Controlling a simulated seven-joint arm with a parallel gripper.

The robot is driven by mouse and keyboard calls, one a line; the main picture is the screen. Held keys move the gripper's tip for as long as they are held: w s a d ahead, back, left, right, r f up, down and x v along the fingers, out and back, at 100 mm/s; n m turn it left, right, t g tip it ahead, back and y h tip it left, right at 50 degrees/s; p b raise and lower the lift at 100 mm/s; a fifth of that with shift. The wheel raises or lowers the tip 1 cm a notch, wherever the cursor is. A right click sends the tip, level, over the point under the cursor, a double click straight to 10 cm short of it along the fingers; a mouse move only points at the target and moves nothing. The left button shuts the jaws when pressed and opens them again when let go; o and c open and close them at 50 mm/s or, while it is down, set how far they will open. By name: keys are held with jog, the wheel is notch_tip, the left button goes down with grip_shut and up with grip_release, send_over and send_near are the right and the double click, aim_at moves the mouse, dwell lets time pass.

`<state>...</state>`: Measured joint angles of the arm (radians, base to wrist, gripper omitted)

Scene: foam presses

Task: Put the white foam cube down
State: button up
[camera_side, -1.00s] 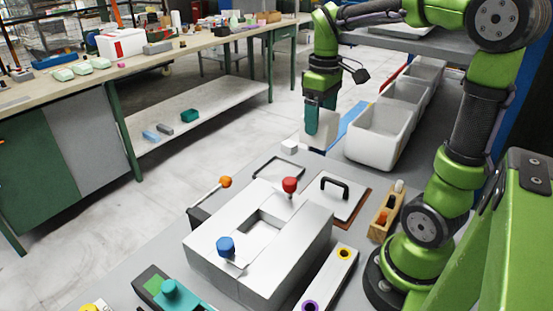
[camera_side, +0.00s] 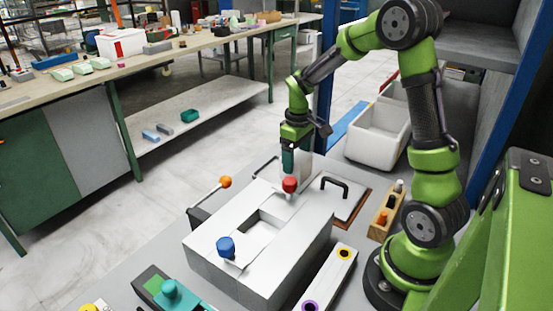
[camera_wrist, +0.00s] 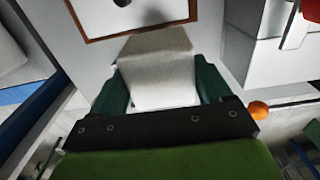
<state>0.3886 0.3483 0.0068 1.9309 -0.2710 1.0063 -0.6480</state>
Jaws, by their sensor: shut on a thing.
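My gripper (camera_side: 296,162) points down behind the white press block with the red knob. It is shut on the white foam cube (camera_wrist: 158,78), which fills the space between the two dark green fingers in the wrist view. In the side view a pale part of the cube (camera_side: 305,161) shows beside the near finger. The cube is low, close to the table, but I cannot tell whether its underside touches anything. The cube's lower part is hidden in the side view by the press block.
The white press block (camera_side: 300,250) carries a red knob (camera_side: 290,184) and a blue knob (camera_side: 225,245). A white plate with a black handle (camera_side: 335,186) lies to the right of my gripper. A white bin (camera_side: 375,140) stands behind. An orange-tipped lever (camera_side: 225,182) is at left.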

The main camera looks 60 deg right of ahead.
jog(key=shift+w+d+f, duration=0.5)
jog(key=shift+w+f, duration=0.2)
jog(key=shift+w, duration=0.6)
jog(key=shift+w+d+f, duration=0.55)
jog(key=shift+w+f, duration=0.15)
jog(key=shift+w, duration=0.55)
jog(key=shift+w+d+f, duration=0.5)
jog(key=shift+w+f, duration=0.2)
jog(key=shift+w, duration=0.6)
jog(key=shift+f, duration=0.2)
jog(key=o, duration=1)
jog(key=shift+c, duration=0.2)
jog(key=shift+r, duration=0.1)
